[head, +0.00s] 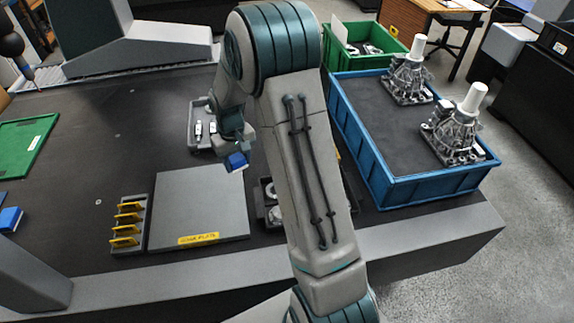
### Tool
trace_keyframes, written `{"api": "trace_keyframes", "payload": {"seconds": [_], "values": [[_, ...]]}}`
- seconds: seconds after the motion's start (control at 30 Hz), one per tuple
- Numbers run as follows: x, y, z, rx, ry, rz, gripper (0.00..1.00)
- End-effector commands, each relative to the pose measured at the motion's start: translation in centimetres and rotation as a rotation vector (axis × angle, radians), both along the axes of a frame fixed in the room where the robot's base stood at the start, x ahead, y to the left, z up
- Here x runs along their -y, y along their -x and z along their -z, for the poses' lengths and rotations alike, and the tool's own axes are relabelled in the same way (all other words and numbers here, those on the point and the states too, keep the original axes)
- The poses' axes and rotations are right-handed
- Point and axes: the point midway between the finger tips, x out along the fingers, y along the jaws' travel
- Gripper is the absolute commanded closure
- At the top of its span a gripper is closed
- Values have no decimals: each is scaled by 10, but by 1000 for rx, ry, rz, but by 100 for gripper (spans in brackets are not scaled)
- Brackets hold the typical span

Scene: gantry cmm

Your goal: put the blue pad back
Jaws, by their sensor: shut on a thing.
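My gripper (239,152) is shut on a small blue pad (236,162) and points down. The pad shows just below the fingers, above the far right part of the grey plate (198,205) in the picture; I cannot tell its exact height. Another blue block (10,218) lies on the dark table at the far left edge, partly cut off. My arm crosses the middle of the view and hides part of the table behind it.
A grey tray (193,140) with small metal parts lies behind the gripper. A rack with yellow pieces (128,222) stands left of the plate. A blue crate (385,194) with metal castings is at right. A green tray (25,140) lies at left. The left-centre table is clear.

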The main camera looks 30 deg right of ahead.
Motion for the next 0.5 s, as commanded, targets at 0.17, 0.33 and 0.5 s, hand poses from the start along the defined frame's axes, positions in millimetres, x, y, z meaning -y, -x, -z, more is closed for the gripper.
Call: {"api": "trace_keyframes", "payload": {"seconds": [0.17, 0.33, 0.5], "values": [[31, -61, 13, 3, 1, -175, 75], [63, -108, 20, 2, 0, -351, 75], [97, -146, 26, 2, 2, -529, 75]]}}
